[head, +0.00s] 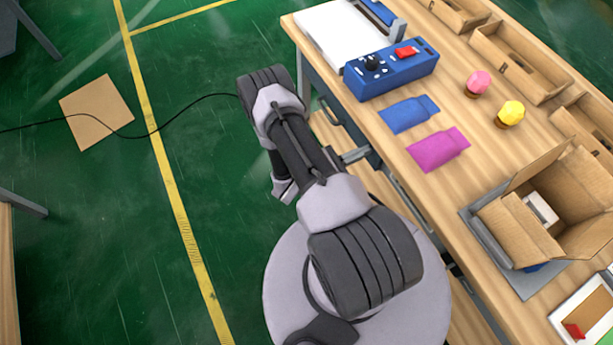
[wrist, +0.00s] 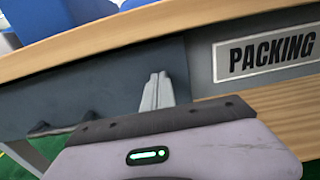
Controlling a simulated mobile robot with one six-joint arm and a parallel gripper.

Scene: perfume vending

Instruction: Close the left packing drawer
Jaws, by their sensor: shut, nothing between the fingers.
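The left packing drawer's dark blue-grey front (wrist: 95,80) fills the left of the wrist view, under the wooden table edge. Its dark handle (wrist: 62,128) is low at the left. In the head view the drawer front (head: 352,128) shows partly below the table's left edge, beside my arm. My gripper (wrist: 156,88) is shut and empty, its light grey fingertips at the right part of the drawer front. I cannot tell whether they touch it, nor how far the drawer stands out.
A "PACKING" plate (wrist: 268,54) is right of the drawer. The wooden tabletop (head: 475,140) holds a blue control box (head: 392,72), blue (head: 408,114) and magenta (head: 438,149) pouches, pink and yellow-capped bottles, and an open carton (head: 550,215). The green floor (head: 90,230) at left is mostly clear.

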